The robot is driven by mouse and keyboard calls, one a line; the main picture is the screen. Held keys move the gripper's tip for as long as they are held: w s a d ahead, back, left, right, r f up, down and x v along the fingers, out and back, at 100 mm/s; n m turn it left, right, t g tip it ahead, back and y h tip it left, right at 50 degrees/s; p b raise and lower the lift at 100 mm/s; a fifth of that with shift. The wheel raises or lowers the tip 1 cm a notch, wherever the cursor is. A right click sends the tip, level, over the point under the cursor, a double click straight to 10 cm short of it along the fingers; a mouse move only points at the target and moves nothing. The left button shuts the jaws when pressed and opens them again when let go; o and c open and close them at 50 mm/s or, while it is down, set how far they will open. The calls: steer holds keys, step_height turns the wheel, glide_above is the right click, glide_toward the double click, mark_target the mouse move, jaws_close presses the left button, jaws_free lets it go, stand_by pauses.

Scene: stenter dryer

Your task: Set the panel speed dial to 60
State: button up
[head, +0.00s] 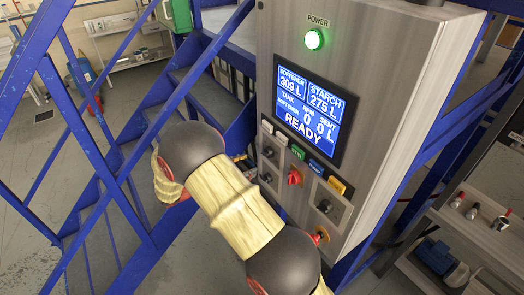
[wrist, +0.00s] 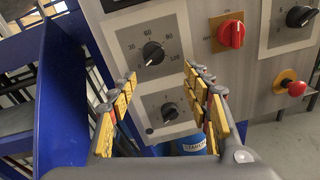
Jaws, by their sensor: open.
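The speed dial (wrist: 153,53) is a black knob on a pale plate in the wrist view, with 30, 60, 90 and 120 printed around it. Its pointer direction is too small to read surely. A second black knob (wrist: 169,112) sits below it. My gripper (wrist: 158,77) is open and empty, its yellow-padded fingers spread left and right in front of the panel, with both knobs showing between them. In the head view the upper left knob (head: 268,152) shows beside my arm, which hides most of the gripper.
A red switch (wrist: 231,34) and another black knob (wrist: 300,16) are to the right. A red push button (wrist: 297,89) on yellow juts out lower right. A blue upright (wrist: 62,90) stands close on the left. A blue container (wrist: 192,146) shows below the panel.

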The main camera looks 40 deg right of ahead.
mark_target(263, 154)
steer(key=shift+h, duration=0.3)
steer(key=d, duration=0.2)
steer(key=d+p, duration=0.1)
steer(key=d, duration=0.2)
steer(key=d+r, duration=0.1)
steer(key=d, duration=0.2)
steer(key=shift+s+p, duration=0.2)
steer(key=shift+p, duration=0.2)
steer(key=shift+a, duration=0.1)
steer(key=shift+c, duration=1)
steer(key=c, duration=1)
steer(key=shift+o, duration=0.2)
